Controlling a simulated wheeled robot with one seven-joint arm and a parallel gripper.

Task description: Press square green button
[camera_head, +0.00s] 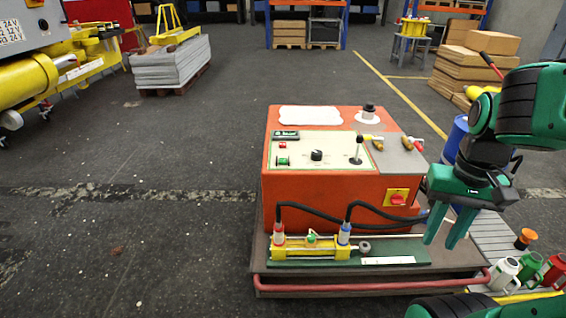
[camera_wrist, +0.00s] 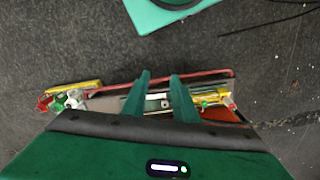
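The square green button (camera_head: 282,161) is on the pale top panel of the orange control box (camera_head: 325,203), at the panel's left side. A smaller red button (camera_head: 283,146) sits just behind it. My gripper (camera_head: 440,245) hangs off the right front of the box, well apart from the green button, with its fingers pointing down. A gap shows between the two fingers, and nothing is between them. In the wrist view, the gripper (camera_wrist: 160,77) also shows apart fingers above the cart's edge. I cannot make out the green button in the wrist view.
The panel also carries a black knob (camera_head: 316,155) and an upright joystick (camera_head: 357,149). Yellow-handled tools lie right of it. A yellow cylinder with black hoses (camera_head: 308,251) lies in front of the box.

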